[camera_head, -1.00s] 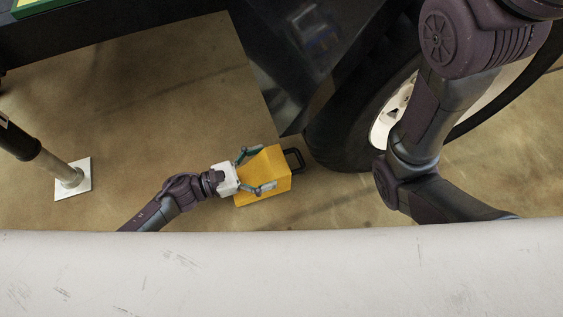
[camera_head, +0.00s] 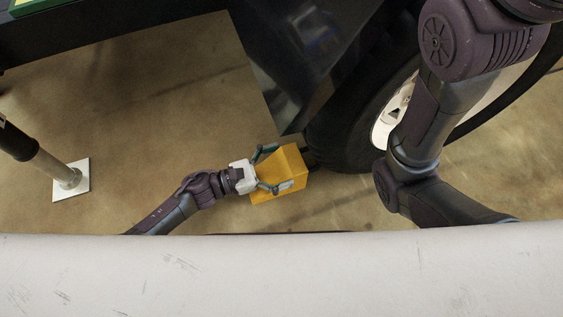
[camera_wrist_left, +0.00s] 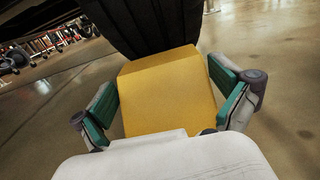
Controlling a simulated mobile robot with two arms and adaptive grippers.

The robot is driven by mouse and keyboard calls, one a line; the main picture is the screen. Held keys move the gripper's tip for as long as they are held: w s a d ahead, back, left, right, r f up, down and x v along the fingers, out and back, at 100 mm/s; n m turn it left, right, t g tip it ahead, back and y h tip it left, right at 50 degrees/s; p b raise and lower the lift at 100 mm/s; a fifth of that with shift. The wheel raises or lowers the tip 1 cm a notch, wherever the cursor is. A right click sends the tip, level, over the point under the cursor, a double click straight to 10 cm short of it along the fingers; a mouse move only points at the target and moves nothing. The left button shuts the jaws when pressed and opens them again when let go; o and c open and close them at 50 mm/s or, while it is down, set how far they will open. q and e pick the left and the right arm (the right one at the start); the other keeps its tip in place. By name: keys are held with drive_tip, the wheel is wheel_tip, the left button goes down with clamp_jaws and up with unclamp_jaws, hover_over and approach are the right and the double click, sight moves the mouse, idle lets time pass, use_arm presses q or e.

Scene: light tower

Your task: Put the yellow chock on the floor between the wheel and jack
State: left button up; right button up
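The yellow chock (camera_head: 290,163) is beside the tire of the wheel (camera_head: 345,135), its right end close to or touching the tire. My left gripper (camera_head: 279,167) has its teal-padded fingers on either side of the chock. The chock's black handle is mostly hidden. The jack (camera_head: 68,178) stands on a square white plate at the left. My right gripper is not in view; only its arm shows.
A dark vehicle panel (camera_head: 295,60) hangs above and behind the chock. A white surface (camera_head: 280,275) crosses the bottom of the head view. The brown floor (camera_head: 150,130) between jack and chock is clear.

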use_arm(q)
drive_tip(key=shift+r, duration=0.1)
drive_tip(key=shift+a, duration=0.25)
drive_tip(key=p+v, duration=0.4)
drive_tip(key=v, duration=0.6)
drive_tip(key=shift+s+a+r, duration=0.1)
drive_tip(key=shift+s+a, duration=0.05)
drive_tip(key=shift+a, duration=0.1)
drive_tip(key=shift+s+a, duration=0.15)
drive_tip(key=shift+a, duration=0.3)
